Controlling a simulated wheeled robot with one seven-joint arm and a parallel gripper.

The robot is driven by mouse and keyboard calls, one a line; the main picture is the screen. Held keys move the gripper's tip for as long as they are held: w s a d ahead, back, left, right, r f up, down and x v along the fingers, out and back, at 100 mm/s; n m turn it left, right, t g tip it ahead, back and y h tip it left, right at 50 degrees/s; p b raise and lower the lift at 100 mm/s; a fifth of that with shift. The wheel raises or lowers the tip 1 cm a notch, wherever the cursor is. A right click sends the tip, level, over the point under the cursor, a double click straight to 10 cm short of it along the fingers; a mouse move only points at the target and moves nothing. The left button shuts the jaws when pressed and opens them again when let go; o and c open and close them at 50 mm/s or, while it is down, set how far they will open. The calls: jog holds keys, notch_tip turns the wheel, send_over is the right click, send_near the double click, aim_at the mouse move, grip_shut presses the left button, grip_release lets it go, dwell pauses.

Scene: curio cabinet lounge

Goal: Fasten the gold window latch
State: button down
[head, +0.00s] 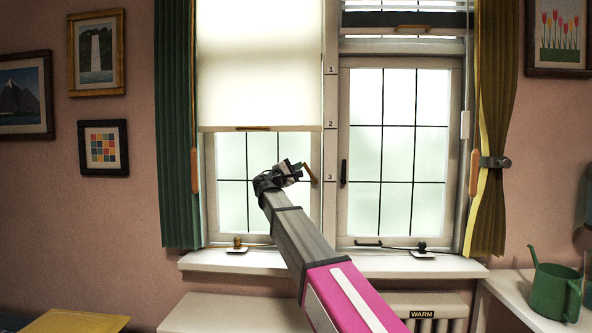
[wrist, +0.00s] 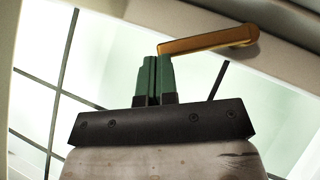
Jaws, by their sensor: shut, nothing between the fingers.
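The gold window latch (wrist: 210,40) is a lever handle on the left window's frame. In the wrist view its rounded pivot end is at the right and its free end reaches left, near my fingertips. In the head view the latch (head: 309,174) slants on the frame just right of my gripper (head: 299,168). My gripper's green fingers (wrist: 157,62) are shut together with nothing between them. Their tips are beside the latch's free end; I cannot tell whether they touch it. My gripper hides part of the left window (head: 233,190).
A cream blind (head: 260,70) hangs over the upper left window. The right window has a black handle (head: 343,173). A white sill (head: 220,261) runs below, with a gold-knobbed stay (head: 238,244) at left. A green watering can (head: 556,290) stands at right.

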jog(key=shift+d+r+m+g+y, duration=0.15)
jog(key=shift+d+r+m+g, duration=0.3)
jog(key=shift+d+m+g, duration=0.15)
jog(key=shift+d+r+m+g+y, duration=0.2)
jog(key=shift+d+r+m+g, duration=0.25)
jog(key=shift+d+m, duration=0.3)
jog(key=shift+d+r+m+g+y, duration=0.15)
jog(key=shift+d+r+m+g, duration=0.25)
jog(key=shift+d+m+g, duration=0.2)
jog(key=shift+d, duration=0.1)
